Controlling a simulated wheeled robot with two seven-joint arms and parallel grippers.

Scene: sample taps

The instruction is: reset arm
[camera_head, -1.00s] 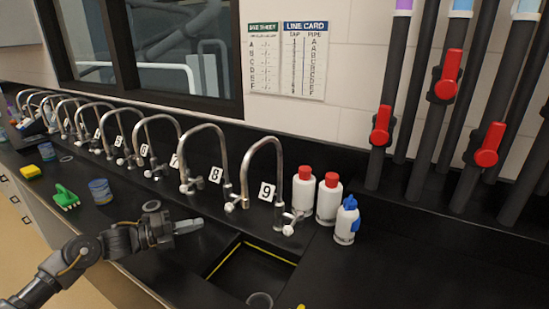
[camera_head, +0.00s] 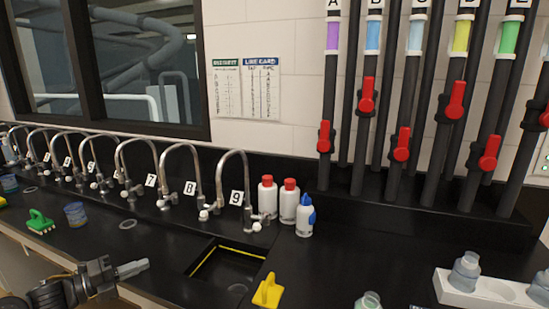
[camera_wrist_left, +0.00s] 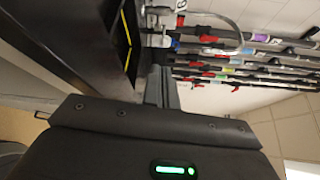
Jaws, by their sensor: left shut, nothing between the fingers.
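My left gripper (camera_head: 131,269) is at the lower left of the head view, in front of the dark bench with the sink to its right. Its fingers are together with nothing between them, and they also show in the left wrist view (camera_wrist_left: 162,88). The arm comes in from the lower left corner of the head view. My right gripper is not in view.
Numbered taps (camera_head: 233,180) line the bench beside a sink (camera_head: 228,264) with a yellow-edged rim. Bottles (camera_head: 288,201), a yellow object (camera_head: 268,291) and a white holder (camera_head: 488,290) stand on the bench. Pipes with red valve handles (camera_head: 402,143) rise behind.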

